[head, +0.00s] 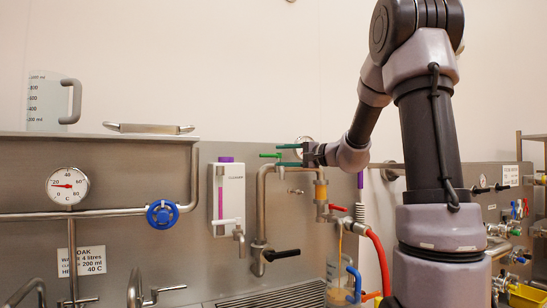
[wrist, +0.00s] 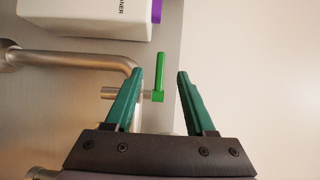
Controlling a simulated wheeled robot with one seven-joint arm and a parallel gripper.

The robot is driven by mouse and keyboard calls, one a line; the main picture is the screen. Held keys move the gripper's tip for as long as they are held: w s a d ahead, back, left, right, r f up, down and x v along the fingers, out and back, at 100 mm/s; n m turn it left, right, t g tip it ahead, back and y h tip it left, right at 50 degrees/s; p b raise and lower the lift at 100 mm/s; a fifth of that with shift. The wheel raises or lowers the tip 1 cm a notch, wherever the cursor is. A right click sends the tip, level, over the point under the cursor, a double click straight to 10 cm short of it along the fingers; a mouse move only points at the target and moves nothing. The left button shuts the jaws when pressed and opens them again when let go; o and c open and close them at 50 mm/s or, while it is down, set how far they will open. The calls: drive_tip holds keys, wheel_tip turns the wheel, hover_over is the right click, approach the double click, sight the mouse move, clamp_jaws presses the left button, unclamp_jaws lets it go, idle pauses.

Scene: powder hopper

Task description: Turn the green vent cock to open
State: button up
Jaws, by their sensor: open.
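The green vent cock (head: 269,155) is in the head view, just above the top of the bent steel pipe (head: 262,195). Its lever lies about level and points left. In the wrist view the green vent cock (wrist: 160,78) shows its lever pointing up the picture, with its foot at a short metal stem. My gripper (head: 277,155) is open, with its teal fingers pointing left at the cock. In the wrist view my gripper (wrist: 160,71) has one finger on each side of the lever, with gaps on both sides. I see no contact.
A white dispenser (head: 228,192) with a purple top hangs left of the pipe. A black-handled valve (head: 281,255) sits lower on the pipe. A red lever and red hose (head: 378,255) are to the right. A blue handwheel (head: 162,214) is further left. The wall above is clear.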

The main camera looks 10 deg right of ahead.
sight(265, 156)
drive_tip(key=shift+x, duration=4.45)
clamp_jaws()
